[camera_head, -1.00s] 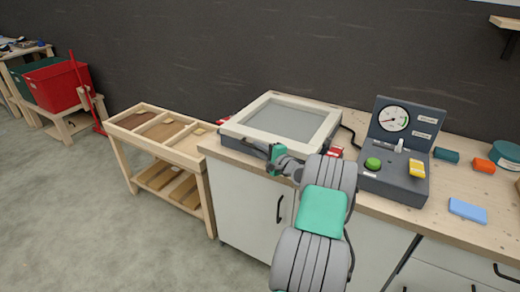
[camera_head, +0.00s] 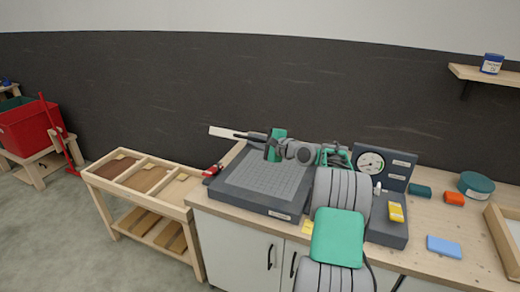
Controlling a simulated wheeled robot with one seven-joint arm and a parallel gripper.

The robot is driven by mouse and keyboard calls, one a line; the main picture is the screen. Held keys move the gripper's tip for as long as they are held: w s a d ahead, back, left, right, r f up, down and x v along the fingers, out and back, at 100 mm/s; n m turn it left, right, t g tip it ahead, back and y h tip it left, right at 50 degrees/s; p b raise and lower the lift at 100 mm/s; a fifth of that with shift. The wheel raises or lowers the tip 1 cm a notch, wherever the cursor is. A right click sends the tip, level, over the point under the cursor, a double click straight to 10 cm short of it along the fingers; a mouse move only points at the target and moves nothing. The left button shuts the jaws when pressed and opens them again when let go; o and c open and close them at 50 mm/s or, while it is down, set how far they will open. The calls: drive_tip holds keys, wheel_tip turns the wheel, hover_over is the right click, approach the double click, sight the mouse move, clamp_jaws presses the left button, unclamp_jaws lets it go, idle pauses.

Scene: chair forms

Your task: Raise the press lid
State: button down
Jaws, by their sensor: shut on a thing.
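The press (camera_head: 265,184) stands on the counter, with its dark grey gridded bed uncovered. The press lid (camera_head: 226,131) is up off the bed. Only a pale strip of it shows, nearly edge-on, above the back of the press; the rest is hidden behind my gripper and arm or turned from view. My gripper (camera_head: 252,136) is shut on the lid at its raised edge, well above the bed. The exact contact is small and partly hidden.
A control box with a gauge (camera_head: 371,163) stands right of the press, close to my arm. A wooden rack (camera_head: 140,178) stands left of the counter.

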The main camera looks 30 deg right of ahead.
drive_tip(key=shift+w+d+r, duration=0.3)
drive_tip(key=shift+r, duration=0.25)
drive_tip(key=c, duration=1.5)
unclamp_jaws()
drive_tip(key=shift+o, duration=0.2)
